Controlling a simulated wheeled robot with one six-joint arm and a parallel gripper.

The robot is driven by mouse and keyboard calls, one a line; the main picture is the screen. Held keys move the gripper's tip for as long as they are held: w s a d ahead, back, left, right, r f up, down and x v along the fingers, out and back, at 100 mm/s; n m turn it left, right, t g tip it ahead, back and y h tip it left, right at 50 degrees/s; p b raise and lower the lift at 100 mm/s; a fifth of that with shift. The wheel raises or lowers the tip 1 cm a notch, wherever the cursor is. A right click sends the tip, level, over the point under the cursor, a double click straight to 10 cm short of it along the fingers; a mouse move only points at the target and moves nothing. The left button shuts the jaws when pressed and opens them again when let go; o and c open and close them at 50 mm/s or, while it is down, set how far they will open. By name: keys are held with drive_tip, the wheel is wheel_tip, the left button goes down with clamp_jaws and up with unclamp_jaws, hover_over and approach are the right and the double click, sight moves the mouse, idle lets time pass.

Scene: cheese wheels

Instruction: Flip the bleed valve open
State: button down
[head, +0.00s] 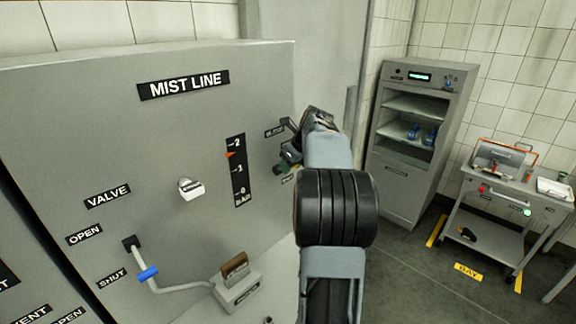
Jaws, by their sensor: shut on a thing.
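The grey panel (110,130) marked MIST LINE fills the left and middle of the head view. My gripper (292,149) is at the panel's right side, beside two small labels that are too small to read surely. It is shut on a small dark and green fitting (286,168), which looks like the bleed valve. My arm and the gripper hide most of it, so I cannot tell how far its lever is turned.
A gauge (239,170) has a red pointer near 2. A pipe handle with a blue band (148,273) is at lower left, by the OPEN and SHUT labels. A white knob (190,189) sticks out mid-panel. A cabinet (397,175) and cart (500,190) stand right.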

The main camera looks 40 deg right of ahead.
drive_tip(key=c, duration=0.6)
unclamp_jaws()
drive_tip(key=shift+c, duration=0.2)
drive_tip(key=v, duration=1.3)
drive_tip(key=shift+s+r+b, duration=0.2)
drive_tip(key=shift+r+b, duration=0.15)
drive_tip(key=shift+b, duration=0.1)
